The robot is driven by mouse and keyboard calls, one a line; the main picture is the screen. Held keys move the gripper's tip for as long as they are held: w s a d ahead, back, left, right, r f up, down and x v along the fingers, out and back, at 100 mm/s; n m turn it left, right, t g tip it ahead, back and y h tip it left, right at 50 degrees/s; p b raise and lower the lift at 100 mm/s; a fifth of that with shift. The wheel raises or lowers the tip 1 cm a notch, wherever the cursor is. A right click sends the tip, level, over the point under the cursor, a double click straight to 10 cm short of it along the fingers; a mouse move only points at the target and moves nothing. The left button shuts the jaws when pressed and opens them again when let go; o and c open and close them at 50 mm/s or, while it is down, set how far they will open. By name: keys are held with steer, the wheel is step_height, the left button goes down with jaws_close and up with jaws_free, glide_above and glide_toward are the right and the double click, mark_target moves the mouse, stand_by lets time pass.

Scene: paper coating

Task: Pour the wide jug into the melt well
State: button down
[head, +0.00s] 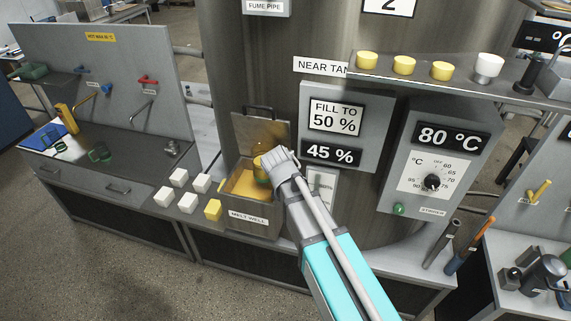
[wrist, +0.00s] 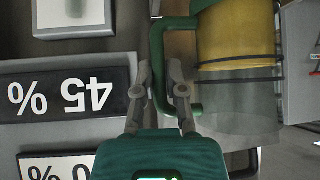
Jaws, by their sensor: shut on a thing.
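The melt well (head: 256,220) is a grey box with its lid (head: 262,132) standing open and yellow material inside. The wide jug (head: 261,172) shows small and partly hidden behind my gripper (head: 279,160), just above the well's opening. In the wrist view, which is upside down, the jug (wrist: 235,105) is clear with a green handle (wrist: 157,60), dark bands and yellow liquid in its lower part. It looks about upright, and I see no stream. My gripper (wrist: 160,88) is shut on the handle.
A display (head: 333,153) reads 45 %, below a "FILL TO 50 %" sign (head: 337,116). White blocks (head: 179,177) and a yellow block (head: 213,210) stand left of the well. The grey tank and an 80 °C panel (head: 445,137) lie behind and right.

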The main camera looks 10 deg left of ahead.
step_height(320, 180, up, 4)
steer(key=n+h+p, duration=0.2)
steer(key=h+p, duration=0.2)
steer(key=shift+d+g, duration=0.15)
steer(key=shift+g, duration=0.15)
steer(key=shift+d+r+n+h, duration=0.1)
steer(key=shift+r+n+h, duration=0.25)
steer(key=shift+h, duration=0.35)
stand_by(0.3)
steer(key=shift+r+n+h, duration=0.1)
steer(key=shift+n+h, duration=0.15)
steer(key=shift+h, duration=0.05)
